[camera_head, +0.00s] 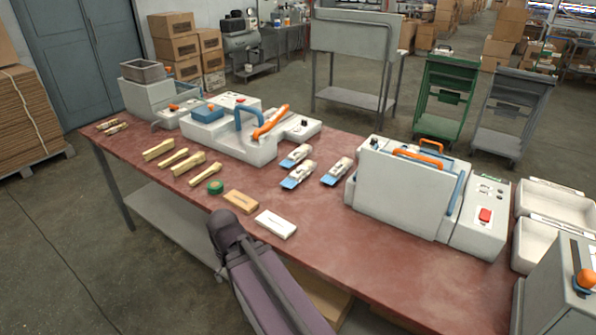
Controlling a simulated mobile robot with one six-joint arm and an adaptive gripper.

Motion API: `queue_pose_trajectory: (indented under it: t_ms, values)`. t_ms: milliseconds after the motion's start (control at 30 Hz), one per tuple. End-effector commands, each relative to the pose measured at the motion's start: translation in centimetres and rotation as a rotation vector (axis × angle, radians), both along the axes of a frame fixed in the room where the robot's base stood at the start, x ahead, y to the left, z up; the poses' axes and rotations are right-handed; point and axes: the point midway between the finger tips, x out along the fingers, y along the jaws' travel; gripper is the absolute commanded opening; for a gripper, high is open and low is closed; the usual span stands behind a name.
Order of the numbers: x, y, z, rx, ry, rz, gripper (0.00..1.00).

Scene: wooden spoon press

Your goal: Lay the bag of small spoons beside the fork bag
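Three small packs with pale tops and blue ends lie in the middle of the red table. One pack (296,155) is at the back, a second pack (298,175) is in front of it, and a third pack (337,171) is to the right, apart from them. They look like bags, but their contents are too small to tell spoons from forks. Several bundles of pale wooden pieces (189,163) lie in a loose row to the left. My gripper is not in view.
A green tape roll (215,187), a brown box (241,201) and a white box (276,224) lie near the front edge of the table (330,235). A white machine (410,193) stands right, another (235,138) behind left. Table surface is clear between the white box and right machine.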

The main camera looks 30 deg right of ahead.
Motion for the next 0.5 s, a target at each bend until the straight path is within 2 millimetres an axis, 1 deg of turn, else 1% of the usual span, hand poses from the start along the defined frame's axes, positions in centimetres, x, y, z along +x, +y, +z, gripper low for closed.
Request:
queue_pose_trajectory:
  t_ms: [33,100,300,500]
  values:
    - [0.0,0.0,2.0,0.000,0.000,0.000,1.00]
    - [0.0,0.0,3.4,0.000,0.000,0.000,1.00]
    - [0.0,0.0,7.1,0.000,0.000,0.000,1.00]
    - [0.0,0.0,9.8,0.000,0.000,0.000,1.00]
